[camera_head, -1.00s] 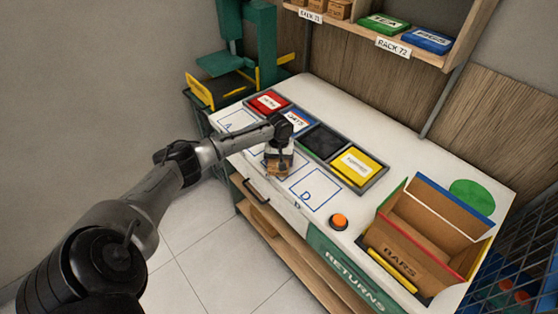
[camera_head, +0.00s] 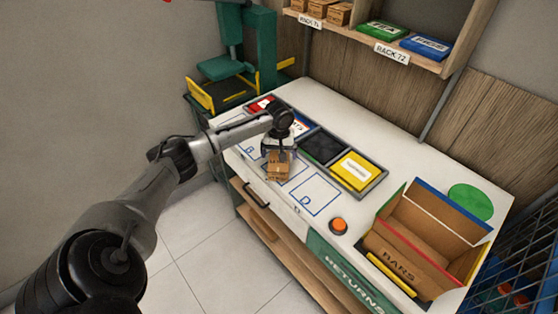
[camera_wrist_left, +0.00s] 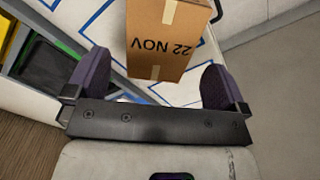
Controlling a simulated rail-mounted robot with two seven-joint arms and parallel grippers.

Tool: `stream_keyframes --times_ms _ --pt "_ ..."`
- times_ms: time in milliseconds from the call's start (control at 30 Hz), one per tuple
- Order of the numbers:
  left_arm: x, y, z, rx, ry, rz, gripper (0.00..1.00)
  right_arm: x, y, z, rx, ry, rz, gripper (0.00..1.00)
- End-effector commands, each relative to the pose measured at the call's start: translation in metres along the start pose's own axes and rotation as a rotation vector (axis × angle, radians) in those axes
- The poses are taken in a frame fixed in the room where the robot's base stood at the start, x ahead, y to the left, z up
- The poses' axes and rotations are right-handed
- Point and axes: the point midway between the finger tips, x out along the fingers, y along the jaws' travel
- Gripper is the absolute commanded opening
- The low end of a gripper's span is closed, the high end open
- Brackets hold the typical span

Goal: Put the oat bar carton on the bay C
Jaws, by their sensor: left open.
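A brown cardboard carton (camera_head: 279,169) with tape stands under my left gripper (camera_head: 279,150), at the blue-outlined bay between bay B (camera_head: 248,150) and bay D (camera_head: 308,198). The bay's own letter is hidden, but its place in the row fits bay C (camera_head: 297,166). In the left wrist view the carton (camera_wrist_left: 166,42) shows "22 NOV"; no product name is readable. My left gripper (camera_wrist_left: 155,68) is open, its purple-padded fingers on either side of the carton's near end. A gap shows beside the right finger; contact at the left is unclear. My right gripper is out of view.
Behind the bays is a tray row with a red box (camera_head: 262,104), a black compartment (camera_head: 323,147) and a yellow box (camera_head: 354,170). A shelf (camera_head: 385,47) hangs above.

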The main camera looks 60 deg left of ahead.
Motion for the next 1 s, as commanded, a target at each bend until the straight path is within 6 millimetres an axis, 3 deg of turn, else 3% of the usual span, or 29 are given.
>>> stream_keyframes --times_ms 200,400,867,1000 --pt "-0.035 0.0 0.0 0.001 0.0 0.002 1.0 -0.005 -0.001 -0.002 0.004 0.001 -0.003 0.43" --pt "-0.051 0.0 0.0 0.0 -0.001 0.0 1.0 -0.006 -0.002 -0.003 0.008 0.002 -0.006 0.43" --pt "-0.056 0.001 0.001 0.004 -0.001 -0.001 1.0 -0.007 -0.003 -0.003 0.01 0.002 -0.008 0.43" --pt "-0.051 0.012 0.021 0.087 -0.002 -0.015 1.0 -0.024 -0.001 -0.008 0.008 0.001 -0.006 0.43"
